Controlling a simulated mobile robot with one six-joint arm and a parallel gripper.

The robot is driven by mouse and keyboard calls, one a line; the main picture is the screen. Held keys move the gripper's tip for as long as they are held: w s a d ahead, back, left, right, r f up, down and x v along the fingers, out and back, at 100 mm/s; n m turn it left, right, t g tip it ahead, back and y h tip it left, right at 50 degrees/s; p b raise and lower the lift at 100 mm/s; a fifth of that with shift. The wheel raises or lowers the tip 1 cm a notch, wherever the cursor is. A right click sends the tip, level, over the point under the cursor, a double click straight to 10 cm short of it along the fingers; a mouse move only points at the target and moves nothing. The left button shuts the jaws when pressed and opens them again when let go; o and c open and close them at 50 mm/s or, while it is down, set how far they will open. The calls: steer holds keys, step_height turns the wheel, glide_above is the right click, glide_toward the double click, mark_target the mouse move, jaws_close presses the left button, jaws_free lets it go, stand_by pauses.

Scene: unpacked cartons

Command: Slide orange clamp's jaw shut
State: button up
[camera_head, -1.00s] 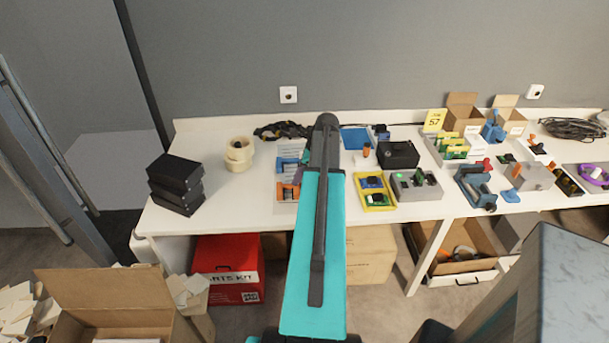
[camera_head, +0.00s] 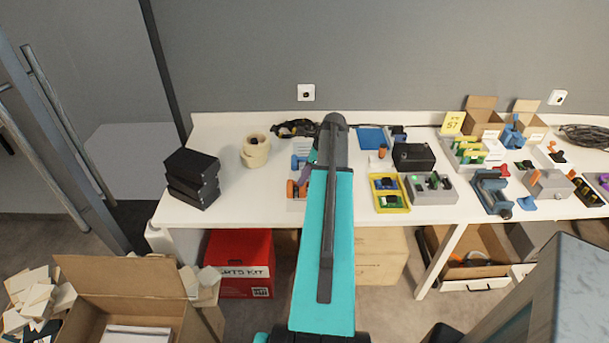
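A small orange part (camera_head: 292,189), which may belong to the orange clamp, shows on the white table (camera_head: 235,195) just left of my teal arm. A blue part (camera_head: 296,162) sits just behind it. The arm covers much of this spot, so I cannot make out the clamp's jaw or whether it is open. My gripper is hidden behind my arm, and I cannot see its fingers or any contact.
Black boxes (camera_head: 193,180) are stacked at the table's left, with tape rolls (camera_head: 256,151) behind. Right of my arm are a yellow tray (camera_head: 389,193), a grey block (camera_head: 430,188) and a blue vise (camera_head: 492,191). The table's front left is clear.

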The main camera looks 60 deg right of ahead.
steer(key=shift+r, duration=0.1)
steer(key=b+v, duration=0.2)
steer(key=v, duration=1.1)
steer(key=shift+s+r, duration=0.2)
steer(key=shift+r, duration=0.1)
